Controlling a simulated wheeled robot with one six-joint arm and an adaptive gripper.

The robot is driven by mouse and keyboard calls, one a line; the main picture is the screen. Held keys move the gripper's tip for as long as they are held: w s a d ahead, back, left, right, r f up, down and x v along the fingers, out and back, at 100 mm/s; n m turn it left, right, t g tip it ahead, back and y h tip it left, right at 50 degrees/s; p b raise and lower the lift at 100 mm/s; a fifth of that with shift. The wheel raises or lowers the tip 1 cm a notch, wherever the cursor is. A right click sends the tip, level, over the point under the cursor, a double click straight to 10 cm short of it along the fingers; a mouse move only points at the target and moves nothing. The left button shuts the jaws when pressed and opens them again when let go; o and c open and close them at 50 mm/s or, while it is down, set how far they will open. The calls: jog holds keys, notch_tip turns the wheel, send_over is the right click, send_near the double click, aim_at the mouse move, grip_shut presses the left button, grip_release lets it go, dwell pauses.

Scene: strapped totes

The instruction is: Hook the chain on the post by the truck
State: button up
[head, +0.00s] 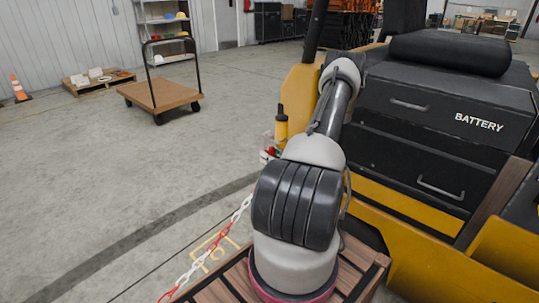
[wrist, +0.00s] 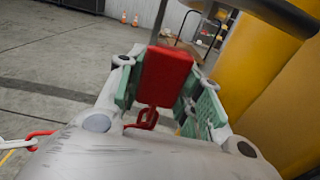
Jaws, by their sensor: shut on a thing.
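My gripper (wrist: 168,88) is shut on a red block-shaped end piece (wrist: 166,75), held between its green pads. A red link (wrist: 146,118) hangs just below that piece. The red-and-white chain (head: 206,252) rises from the lower left toward my gripper in the head view, and some of its links (wrist: 35,138) show at the left of the wrist view. In the head view, a short yellow post with a dark top (head: 281,128) stands beside the truck (head: 440,120), just above the red end piece (head: 268,153). My arm hides part of this area. I cannot tell whether the piece touches the post.
A wooden slatted deck (head: 225,284) lies under my arm. A flatbed cart (head: 160,94), a pallet (head: 98,84) and an orange cone (head: 18,88) stand farther back. The floor left of the chain is clear. Large yellow bodywork (wrist: 245,65) is close at the right of the wrist view.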

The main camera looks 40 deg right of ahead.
jog(key=o, duration=1.2)
jog(key=shift+c, duration=0.2)
jog(key=shift+s, duration=0.1)
jog(key=shift+s+d, duration=0.1)
jog(key=shift+s, duration=0.25)
jog(key=s, duration=1.1)
jog(key=shift+d, duration=0.2)
jog(key=shift+f, duration=0.1)
